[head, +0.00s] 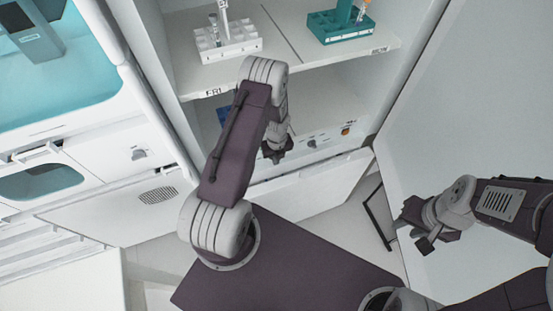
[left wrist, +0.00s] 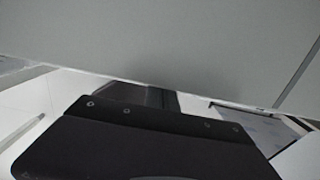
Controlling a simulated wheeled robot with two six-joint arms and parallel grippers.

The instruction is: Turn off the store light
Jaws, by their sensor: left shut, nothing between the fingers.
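The store is a white cabinet (head: 293,40) with an open front. Its lower panel carries small controls (head: 311,143) and an orange-topped switch (head: 346,131); their on or off setting is too small to read. My left gripper (head: 275,156) is shut and empty in front of this panel, left of the controls and apart from the orange-topped switch. My left arm hides part of the panel. The left wrist view shows mostly a plain grey surface and the dark gripper body (left wrist: 150,150). My right gripper (head: 421,232) hangs at the right, away from the panel; its jaws are unclear.
A white rack (head: 228,47) and a teal rack (head: 340,27) stand on the shelf above. A blue item (head: 223,116) is partly hidden on the lower level. A white machine with a teal window (head: 65,75) stands left. A large grey panel (head: 440,110) bounds the right.

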